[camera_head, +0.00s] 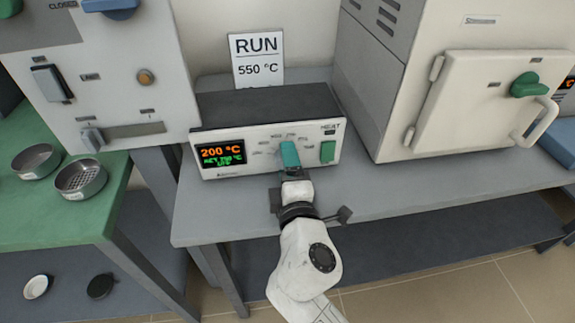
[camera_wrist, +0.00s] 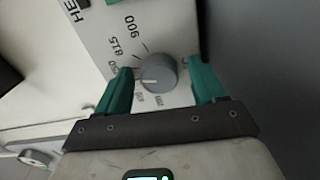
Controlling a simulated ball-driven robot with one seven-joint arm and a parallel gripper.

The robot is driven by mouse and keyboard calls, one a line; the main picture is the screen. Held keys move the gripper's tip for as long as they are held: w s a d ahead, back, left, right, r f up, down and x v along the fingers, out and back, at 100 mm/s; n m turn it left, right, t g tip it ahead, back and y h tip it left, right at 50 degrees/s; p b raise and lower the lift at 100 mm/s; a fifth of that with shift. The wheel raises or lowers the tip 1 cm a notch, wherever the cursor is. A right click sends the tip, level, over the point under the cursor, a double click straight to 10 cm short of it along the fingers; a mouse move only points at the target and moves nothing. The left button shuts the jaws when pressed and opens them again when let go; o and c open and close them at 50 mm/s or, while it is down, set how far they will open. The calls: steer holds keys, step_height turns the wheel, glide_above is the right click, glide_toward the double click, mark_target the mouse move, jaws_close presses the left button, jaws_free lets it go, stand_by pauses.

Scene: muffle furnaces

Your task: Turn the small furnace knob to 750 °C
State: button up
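The small furnace controller (camera_head: 262,112) is a low box with a white front on the grey bench. Its display (camera_head: 221,155) reads 200 °C in orange, with a smaller green line that seems to read SET 750 °C. In the wrist view, the grey round knob (camera_wrist: 160,72) has a white pointer line aimed left, at the left finger. Dial marks 900 and 815 are legible; a mark ending in 50 is partly covered by that finger. My gripper (camera_wrist: 163,76) is open, its teal fingers either side of the knob, with a visible gap on the right. In the head view my gripper (camera_head: 289,154) hides the knob.
A green switch (camera_head: 327,152) is right of the knob. A sign (camera_head: 257,58) behind reads RUN 550 °C. A large furnace (camera_head: 465,100) stands right, and another cabinet (camera_head: 110,85) left. Sieves (camera_head: 80,180) sit on the green table.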

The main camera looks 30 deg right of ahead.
steer(key=shift+s, duration=0.1)
steer(key=v, duration=1)
steer(key=shift+s+a, duration=0.15)
steer(key=shift+s, duration=0.15)
